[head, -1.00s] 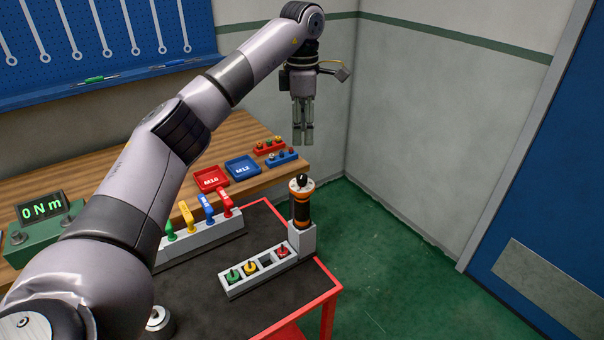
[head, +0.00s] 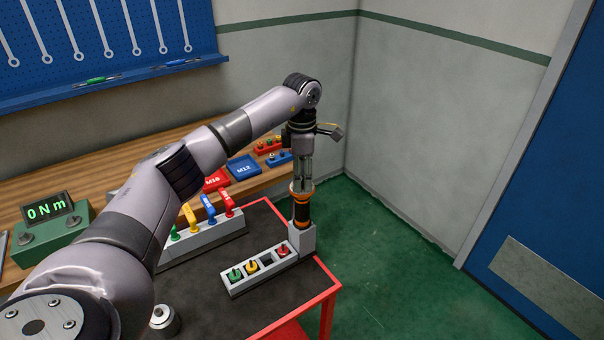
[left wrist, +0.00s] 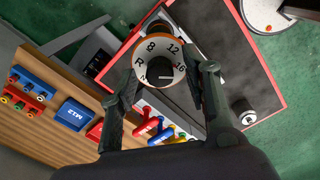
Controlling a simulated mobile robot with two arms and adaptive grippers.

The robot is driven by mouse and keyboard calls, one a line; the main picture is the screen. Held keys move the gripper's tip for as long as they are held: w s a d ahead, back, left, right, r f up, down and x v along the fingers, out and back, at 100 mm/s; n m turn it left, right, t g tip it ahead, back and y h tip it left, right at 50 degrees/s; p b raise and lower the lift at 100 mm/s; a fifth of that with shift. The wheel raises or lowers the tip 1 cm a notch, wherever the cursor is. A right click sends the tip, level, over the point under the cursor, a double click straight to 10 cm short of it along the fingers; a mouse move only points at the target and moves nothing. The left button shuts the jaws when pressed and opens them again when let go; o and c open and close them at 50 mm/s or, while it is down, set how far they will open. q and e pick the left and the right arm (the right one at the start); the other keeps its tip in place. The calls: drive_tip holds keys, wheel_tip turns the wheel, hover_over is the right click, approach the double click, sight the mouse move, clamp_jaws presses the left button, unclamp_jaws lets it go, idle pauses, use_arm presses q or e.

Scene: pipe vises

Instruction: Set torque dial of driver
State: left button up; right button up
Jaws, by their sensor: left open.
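My left gripper (head: 303,184) points down right over the dial. Its fingers (left wrist: 165,92) are apart on either side of the dial in the left wrist view; I cannot tell whether they touch it. My right gripper is not in view.
A grey rack (head: 251,271) with green, yellow and red bits stands beside the driver. Colour-handled tools stand in another rack (head: 205,237). Red and blue trays (head: 243,168) lie on the wooden bench. A torque display (head: 48,209) reads 0 Nm.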

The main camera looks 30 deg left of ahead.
use_arm(q)
drive_tip(key=shift+c, duration=0.5)
drive_tip(key=c, duration=0.5)
clamp_jaws()
